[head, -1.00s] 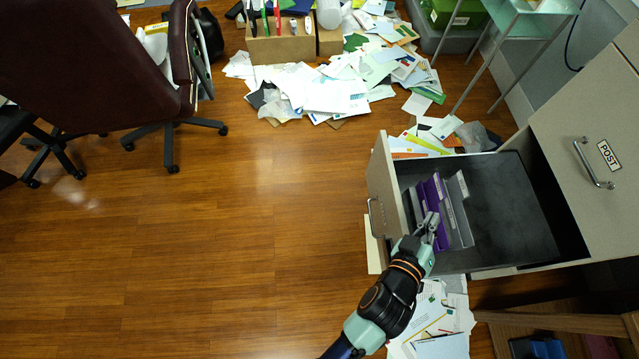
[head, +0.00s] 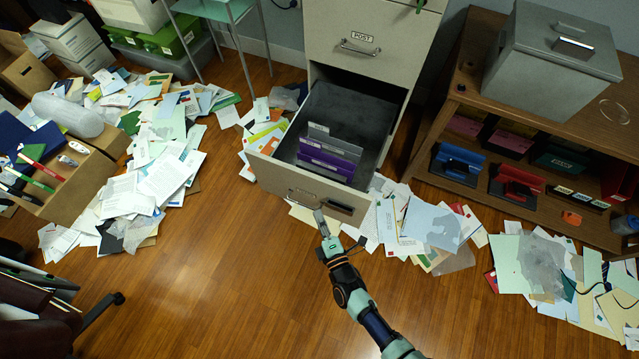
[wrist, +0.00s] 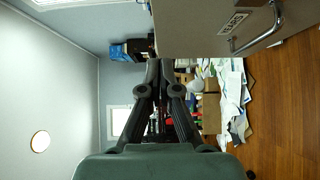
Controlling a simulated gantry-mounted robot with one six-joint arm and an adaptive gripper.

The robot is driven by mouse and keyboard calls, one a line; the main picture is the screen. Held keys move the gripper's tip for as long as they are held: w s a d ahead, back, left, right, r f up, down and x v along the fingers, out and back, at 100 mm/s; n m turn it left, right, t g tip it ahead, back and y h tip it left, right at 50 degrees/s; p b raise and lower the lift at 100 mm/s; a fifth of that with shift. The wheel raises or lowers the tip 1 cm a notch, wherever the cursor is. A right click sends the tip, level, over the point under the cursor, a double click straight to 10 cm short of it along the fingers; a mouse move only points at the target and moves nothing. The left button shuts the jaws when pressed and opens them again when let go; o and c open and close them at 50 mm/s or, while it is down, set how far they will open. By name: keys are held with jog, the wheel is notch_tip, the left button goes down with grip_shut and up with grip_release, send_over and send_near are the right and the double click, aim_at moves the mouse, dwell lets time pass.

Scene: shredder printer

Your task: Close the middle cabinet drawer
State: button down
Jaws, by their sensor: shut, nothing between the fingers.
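The grey cabinet (head: 372,27) stands at the back, with a closed drawer labelled POST above. The drawer below it (head: 268,174) is pulled well out and holds upright purple and grey folders (head: 328,155). Its front carries a bar handle (head: 305,196). My gripper (head: 320,215) is shut and empty, in front of the open drawer's face near the handle; I cannot tell whether it touches.
Papers (head: 150,185) are spread on the floor left of the drawer, and more papers (head: 420,225) lie to its right. A wooden shelf (head: 450,110) with a grey box (head: 550,65) stands at right. The wooden floor in front is mostly clear.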

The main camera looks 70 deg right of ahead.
aim_at(313, 180)
jog(key=w+d+b, duration=0.1)
jog(key=d, duration=0.1)
jog(key=w+d+b, duration=0.1)
jog(key=d+b, duration=0.1)
jog(key=d, duration=0.1)
jog(key=w+d+b, duration=0.1)
jog(key=d, duration=0.2)
jog(key=shift+w+d+f, duration=0.1)
jog(key=shift+w+f, duration=0.05)
jog(key=shift+w, duration=0.05)
jog(key=shift+d+r, duration=0.2)
jog(key=shift+d, duration=0.1)
jog(key=shift+d, duration=0.1)
